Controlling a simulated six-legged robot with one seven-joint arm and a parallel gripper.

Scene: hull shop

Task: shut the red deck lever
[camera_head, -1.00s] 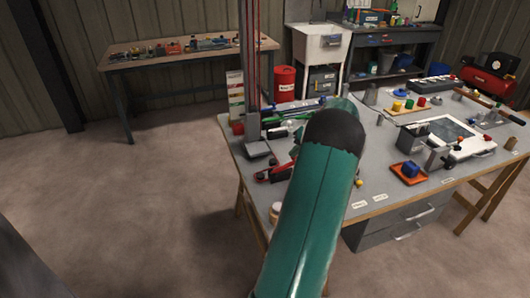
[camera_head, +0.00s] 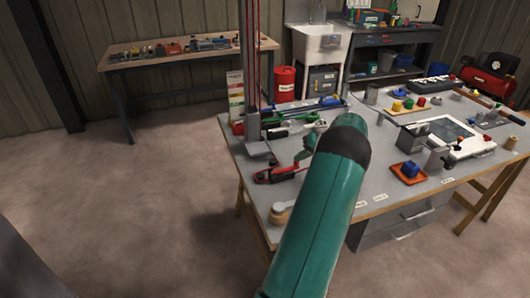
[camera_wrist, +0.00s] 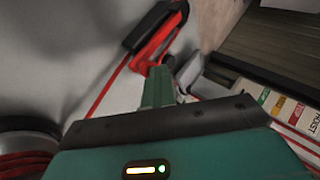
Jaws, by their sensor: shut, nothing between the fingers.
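The red deck lever (camera_head: 285,173) lies low near the left front of the grey workbench (camera_head: 335,205). In the wrist view the red lever (camera_wrist: 157,42) is at the top, with a dark block-like end. My gripper (camera_wrist: 158,72) is shut and empty; its green fingers point at the lever and overlap its near part in the picture. I cannot tell whether they touch it. In the head view my teal arm hides most of the gripper, and a bit of the hand shows just right of the lever.
A mast (camera_head: 250,80) on a grey foot stands behind the lever at the bench's left edge. A tan spool (camera_head: 280,214) sits at the front corner. An orange tray (camera_head: 409,175) with a blue block and a white-framed panel (camera_head: 478,146) are to the right.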

